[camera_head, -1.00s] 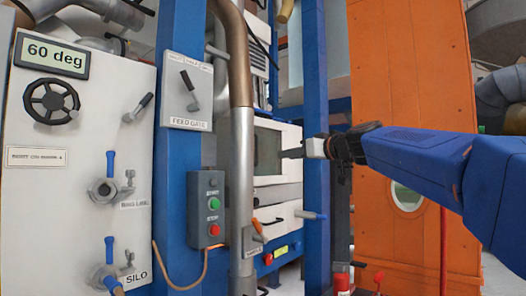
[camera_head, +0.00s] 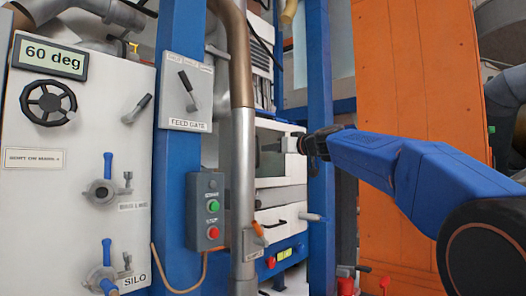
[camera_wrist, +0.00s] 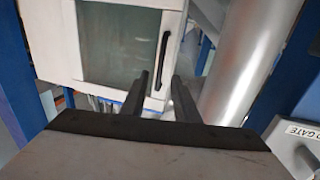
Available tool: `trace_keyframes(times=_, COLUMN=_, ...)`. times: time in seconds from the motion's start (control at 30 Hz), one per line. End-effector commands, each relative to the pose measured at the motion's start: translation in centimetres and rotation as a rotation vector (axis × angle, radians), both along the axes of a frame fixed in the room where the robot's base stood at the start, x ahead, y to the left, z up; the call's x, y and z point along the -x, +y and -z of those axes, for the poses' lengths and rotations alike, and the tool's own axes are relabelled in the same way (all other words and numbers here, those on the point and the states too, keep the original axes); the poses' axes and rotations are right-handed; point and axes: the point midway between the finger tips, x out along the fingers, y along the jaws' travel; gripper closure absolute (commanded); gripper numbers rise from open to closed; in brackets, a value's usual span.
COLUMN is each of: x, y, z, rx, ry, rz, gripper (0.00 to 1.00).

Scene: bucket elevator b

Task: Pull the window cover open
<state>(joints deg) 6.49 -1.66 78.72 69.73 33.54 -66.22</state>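The window cover is a pale framed panel with a dark greenish pane (camera_head: 268,165). It appears closed on the white machine housing beyond the blue post in the head view. In the wrist view, the cover (camera_wrist: 115,42) fills the upper left, and its black vertical handle (camera_wrist: 162,55) is on its right side. My gripper (camera_wrist: 160,76) is open, with its two dark fingers apart on either side of the handle's lower end in the picture. I cannot tell whether they touch it. In the head view, my gripper (camera_head: 284,144) is in front of the cover, and its fingertips are small.
A silver vertical pipe (camera_head: 243,180) stands close to the cover; it also shows in the wrist view (camera_wrist: 240,65). Blue posts (camera_head: 320,210) flank the area. A button box (camera_head: 207,210) and feed gate panel (camera_head: 186,92) are at left. An orange panel (camera_head: 415,90) stands behind my arm.

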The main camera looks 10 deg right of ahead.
Motion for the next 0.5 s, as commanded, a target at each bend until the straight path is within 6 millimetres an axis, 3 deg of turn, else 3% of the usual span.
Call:
trace_keyframes(times=0.23, x=-3.6, y=1.7, z=0.1, rx=0.0, ry=0.001, rz=-0.002, gripper=0.72)
trace_keyframes(times=0.5, x=-5.4, y=2.5, z=0.0, rx=0.0, ry=0.001, rz=-0.001, gripper=0.72)
